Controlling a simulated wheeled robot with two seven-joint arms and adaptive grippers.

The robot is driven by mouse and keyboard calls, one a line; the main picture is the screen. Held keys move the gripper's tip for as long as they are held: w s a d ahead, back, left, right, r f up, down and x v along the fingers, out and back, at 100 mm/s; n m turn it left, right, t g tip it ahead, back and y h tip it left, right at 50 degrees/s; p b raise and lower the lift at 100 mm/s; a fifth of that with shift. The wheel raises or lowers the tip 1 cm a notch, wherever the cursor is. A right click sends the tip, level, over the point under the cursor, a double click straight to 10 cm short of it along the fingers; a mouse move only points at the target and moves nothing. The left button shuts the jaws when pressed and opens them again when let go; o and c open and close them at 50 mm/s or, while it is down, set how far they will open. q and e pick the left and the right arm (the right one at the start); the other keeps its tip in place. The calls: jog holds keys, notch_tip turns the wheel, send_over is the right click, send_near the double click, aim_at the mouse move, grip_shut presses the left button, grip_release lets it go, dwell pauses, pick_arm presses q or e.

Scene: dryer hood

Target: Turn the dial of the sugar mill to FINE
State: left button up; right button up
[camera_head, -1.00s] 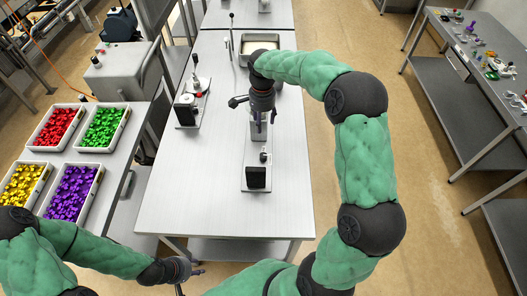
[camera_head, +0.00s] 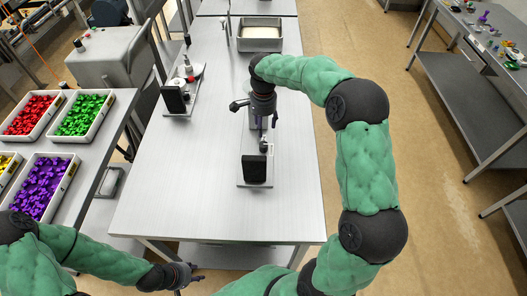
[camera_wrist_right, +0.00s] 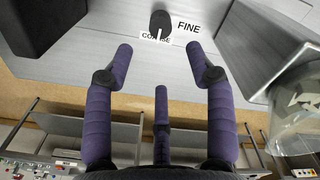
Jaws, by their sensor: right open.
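The sugar mill (camera_head: 256,168) stands on the near middle of the table, with a black block at its near end. Its black dial (camera_wrist_right: 160,20) shows in the right wrist view, with a white mark pointing down over the partly covered COARSE label (camera_wrist_right: 151,37). The FINE label (camera_wrist_right: 189,27) is right of the dial. My right gripper (camera_wrist_right: 160,58) is open and empty, its fingertips apart and short of the dial, one to each side in the picture. In the head view it hangs over the mill (camera_head: 262,122) and hides part of it. My left gripper (camera_head: 190,277) is low at the table's near side; its fingers are unclear.
A second machine (camera_head: 176,98) stands left on the table and a grey bin (camera_head: 240,42) at the back. Trays of coloured pieces (camera_head: 108,112) lie on the left bench. In the wrist view, a dark block (camera_wrist_right: 40,20) and a clear vessel (camera_wrist_right: 300,125) flank the gripper.

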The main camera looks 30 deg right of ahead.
aim_at(263, 144)
notch_tip(263, 144, down, 12)
jog(key=shift+r+b, duration=0.25)
jog(key=shift+b, duration=0.75)
grip_shut()
